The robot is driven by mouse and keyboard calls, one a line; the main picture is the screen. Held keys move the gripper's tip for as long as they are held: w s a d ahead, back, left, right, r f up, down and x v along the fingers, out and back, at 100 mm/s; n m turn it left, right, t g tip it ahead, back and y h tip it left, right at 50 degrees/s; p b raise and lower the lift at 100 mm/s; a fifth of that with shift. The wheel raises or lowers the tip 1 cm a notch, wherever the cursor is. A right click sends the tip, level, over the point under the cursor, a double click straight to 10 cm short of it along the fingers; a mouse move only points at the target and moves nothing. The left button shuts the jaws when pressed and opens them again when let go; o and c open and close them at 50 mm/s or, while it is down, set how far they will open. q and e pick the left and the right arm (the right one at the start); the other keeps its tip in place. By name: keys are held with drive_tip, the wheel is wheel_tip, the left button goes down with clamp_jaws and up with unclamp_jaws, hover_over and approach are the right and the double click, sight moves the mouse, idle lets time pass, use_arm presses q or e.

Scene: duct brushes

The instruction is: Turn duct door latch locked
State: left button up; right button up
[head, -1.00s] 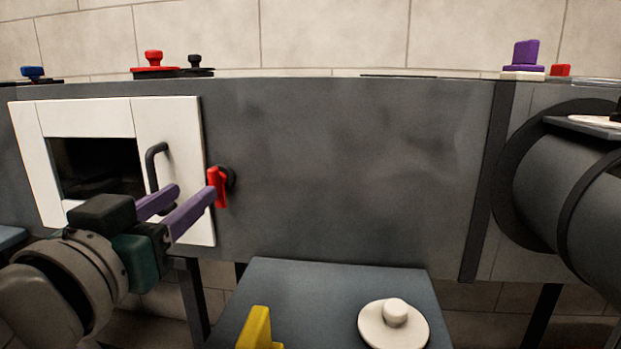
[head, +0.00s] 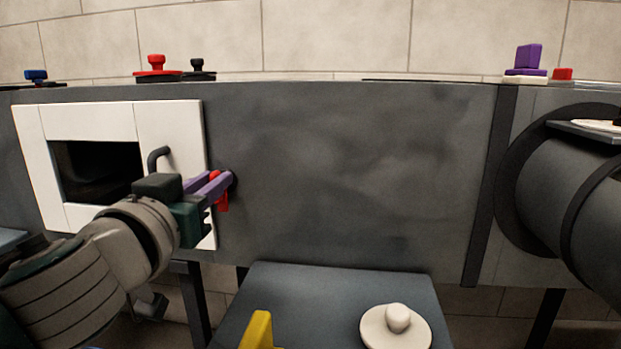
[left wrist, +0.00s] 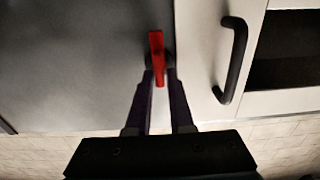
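The red latch (head: 222,204) is on the dark duct wall beside the right edge of the white duct door (head: 170,125). Its handle looks about upright. It also shows in the left wrist view (left wrist: 157,50), with its lower end between my finger tips. My left gripper (head: 222,182) has its purple fingers at the latch, one on each side, and they partly hide it in the head view. A gap shows between the fingers (left wrist: 161,80); whether they press on the handle I cannot tell. My right gripper is not in view.
The black door handle (head: 158,158) is just left of the latch, close to my left gripper. A grey table (head: 320,290) below holds a white knobbed disc (head: 396,328) and a yellow piece (head: 258,330). The duct wall right of the latch is clear.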

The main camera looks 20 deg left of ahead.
use_arm(q)
clamp_jaws()
drive_tip(key=shift+m, duration=0.4)
drive_tip(key=shift+w+d+f+m+p, duration=0.1)
drive_tip(key=shift+d+f+m+p, duration=0.1)
drive_tip(key=shift+m, duration=2.65)
drive_tip(key=shift+d+f+m+p, duration=0.15)
drive_tip(key=shift+m+p, duration=0.1)
drive_tip(key=shift+m, duration=2.65)
drive_tip(key=shift+w+d+f+m+p, duration=0.1)
drive_tip(key=shift+d+f+m+p, duration=0.1)
drive_tip(key=shift+m, duration=2.65)
drive_tip(key=shift+o, duration=2.1)
unclamp_jaws()
